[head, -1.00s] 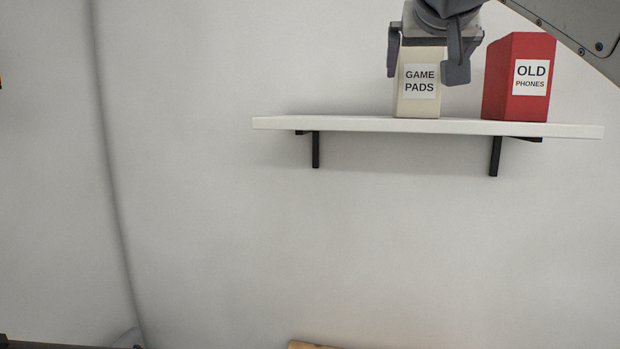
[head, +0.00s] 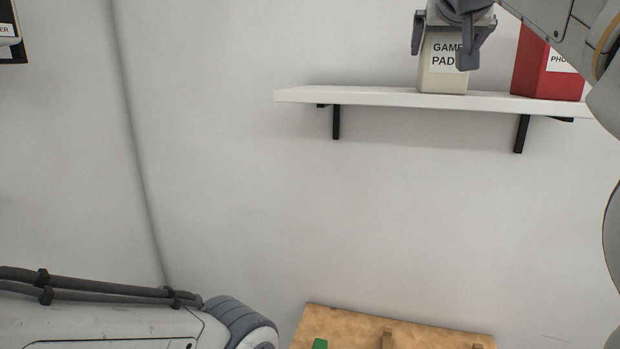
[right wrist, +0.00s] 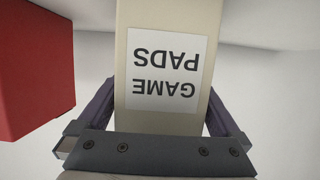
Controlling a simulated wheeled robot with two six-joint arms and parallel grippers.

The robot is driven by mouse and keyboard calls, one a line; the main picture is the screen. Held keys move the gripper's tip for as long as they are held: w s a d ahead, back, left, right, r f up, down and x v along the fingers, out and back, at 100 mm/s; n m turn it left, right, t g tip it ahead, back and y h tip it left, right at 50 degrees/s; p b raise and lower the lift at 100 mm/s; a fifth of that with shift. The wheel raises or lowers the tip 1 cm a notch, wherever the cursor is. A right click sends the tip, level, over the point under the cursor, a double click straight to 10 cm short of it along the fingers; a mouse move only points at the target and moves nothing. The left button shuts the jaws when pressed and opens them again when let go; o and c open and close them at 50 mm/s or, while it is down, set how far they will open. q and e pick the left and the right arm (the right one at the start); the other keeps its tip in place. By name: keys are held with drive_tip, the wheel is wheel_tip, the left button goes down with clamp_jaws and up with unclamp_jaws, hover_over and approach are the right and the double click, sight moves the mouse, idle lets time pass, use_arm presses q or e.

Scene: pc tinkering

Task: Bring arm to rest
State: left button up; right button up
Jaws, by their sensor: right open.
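My right gripper (head: 448,40) is open at the upper right of the head view, in front of the cream "GAME PADS" box (head: 440,83). In the right wrist view the box (right wrist: 165,25) stands between the two spread fingers (right wrist: 160,110), with its label upside down in the picture. Gaps show between the box sides and the fingers near the palm. The box stands upright on the white wall shelf (head: 350,97). My left arm comes in at the lower left of the head view; its gripper is not visible.
A red "OLD PHONES" box (head: 545,75) stands right of the cream box, partly behind my right arm; it also shows in the right wrist view (right wrist: 30,70). A wooden board (head: 340,325) with a green item (head: 320,344) is at the bottom. The shelf's left part is clear.

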drive_tip(key=shift+f, duration=0.1)
drive_tip(key=shift+f, duration=0.45)
drive_tip(key=shift+s+f, duration=0.1)
drive_tip(key=shift+f, duration=0.8)
drive_tip(key=b+v, duration=0.3)
drive_tip(key=v, duration=0.8)
drive_tip(key=shift+s+a+r, duration=0.1)
drive_tip(key=shift+s+a, duration=0.05)
drive_tip(key=p+x, duration=0.3)
drive_tip(key=x, duration=0.8)
drive_tip(key=shift+w+d, duration=0.2)
drive_tip(key=shift+w, duration=0.1)
wheel_tip(320, 180, up, 4)
drive_tip(key=shift+r, duration=0.1)
drive_tip(key=shift+s+d+r, duration=0.2)
drive_tip(key=shift+s+d, duration=0.05)
drive_tip(key=shift+s, duration=0.3)
